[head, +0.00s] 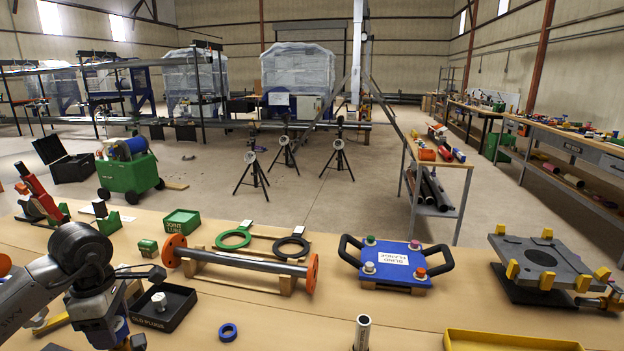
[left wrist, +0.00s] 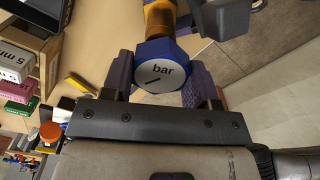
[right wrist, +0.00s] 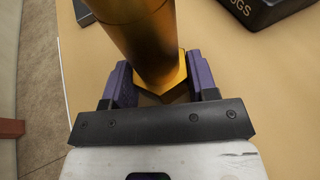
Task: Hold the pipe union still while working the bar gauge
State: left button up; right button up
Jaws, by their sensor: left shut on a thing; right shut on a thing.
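The bar gauge (left wrist: 158,76) is in the left wrist view, a round silver face marked "bar" with a blue hexagonal rim. A brass-coloured pipe part (left wrist: 159,20) adjoins it. My left gripper (left wrist: 161,68) is shut on the gauge, a purple finger on each side. In the head view it is low at the left, mostly hidden by my arm. What looks like the pipe union (right wrist: 147,38) fills the top of the right wrist view as a gold cylinder with a hexagonal part. My right gripper (right wrist: 158,70) is shut on that hexagonal part.
A black plugs tray (head: 178,312) lies close to my left arm. A grey pipe with orange flanges (head: 240,262) rests on wooden supports beyond it. A blue flange plate (head: 393,262) with black handles, an upright pipe (head: 362,332) and a yellow tray (head: 505,343) are further right.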

pick_arm(q)
jog(key=shift+r, duration=0.65)
jog(key=shift+r, duration=1.9)
pick_arm(e)
jog(key=o, duration=1.1)
jog(key=shift+d, duration=0.1)
jog(key=shift+v, duration=3.5)
jog(key=shift+s, duration=0.2)
jog(key=shift+r, duration=0.1)
pick_arm(q)
jog(key=shift+s, duration=0.1)
